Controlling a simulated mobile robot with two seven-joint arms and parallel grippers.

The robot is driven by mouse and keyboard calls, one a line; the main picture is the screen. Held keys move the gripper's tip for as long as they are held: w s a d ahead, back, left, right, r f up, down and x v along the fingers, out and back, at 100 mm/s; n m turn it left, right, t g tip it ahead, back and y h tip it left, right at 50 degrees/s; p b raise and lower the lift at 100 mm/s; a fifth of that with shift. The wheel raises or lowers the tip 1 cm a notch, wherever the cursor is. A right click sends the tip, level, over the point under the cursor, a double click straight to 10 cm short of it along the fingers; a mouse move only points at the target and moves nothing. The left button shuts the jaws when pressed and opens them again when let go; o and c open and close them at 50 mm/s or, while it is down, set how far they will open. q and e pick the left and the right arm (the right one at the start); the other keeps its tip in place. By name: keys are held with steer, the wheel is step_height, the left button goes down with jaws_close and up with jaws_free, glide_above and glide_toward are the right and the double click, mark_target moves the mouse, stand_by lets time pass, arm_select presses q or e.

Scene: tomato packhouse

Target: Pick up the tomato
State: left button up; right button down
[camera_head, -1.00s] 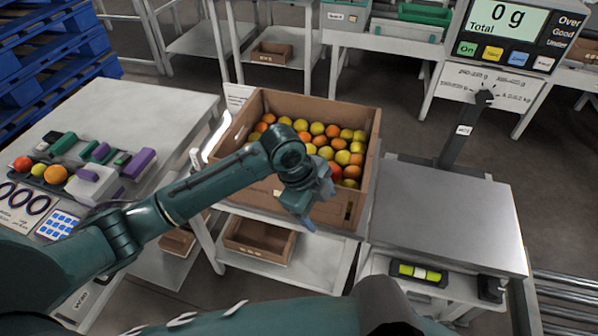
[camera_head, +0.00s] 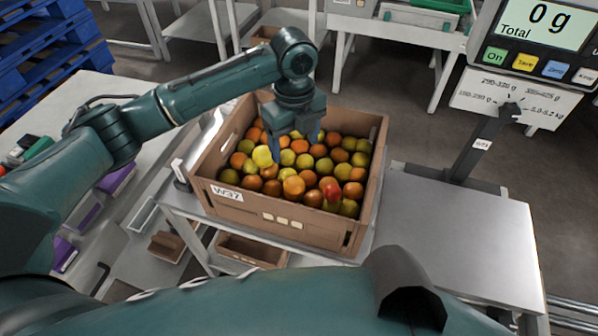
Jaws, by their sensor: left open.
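A brown cardboard crate (camera_head: 205,200) marked W37 stands on a metal stand and holds many tomatoes in red, orange, yellow and green. A red tomato (camera_head: 331,189) lies near the crate's front right. A bright yellow tomato (camera_head: 262,156) lies at the left, close to my left gripper. My left gripper (camera_head: 296,140) points down over the back left part of the crate, its blue fingers apart at the tomatoes. I cannot tell whether a tomato lies between the fingers. My right gripper is not in view.
A weighing scale stands at the right with a bare metal plate (camera_head: 455,225) and a display (camera_head: 540,30) reading 0 g. A grey table (camera_head: 95,105) stands at the left. Blue pallets (camera_head: 45,45) are stacked at the back left.

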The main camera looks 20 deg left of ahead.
arm_select(q)
glide_above(294, 180)
step_height(294, 180, down, 7)
steer(key=shift+s+d+r, duration=0.1)
steer(key=shift+d, duration=0.05)
steer(key=shift+f, duration=2.9)
steer(key=shift+c, duration=0.5)
steer(key=c, duration=0.7)
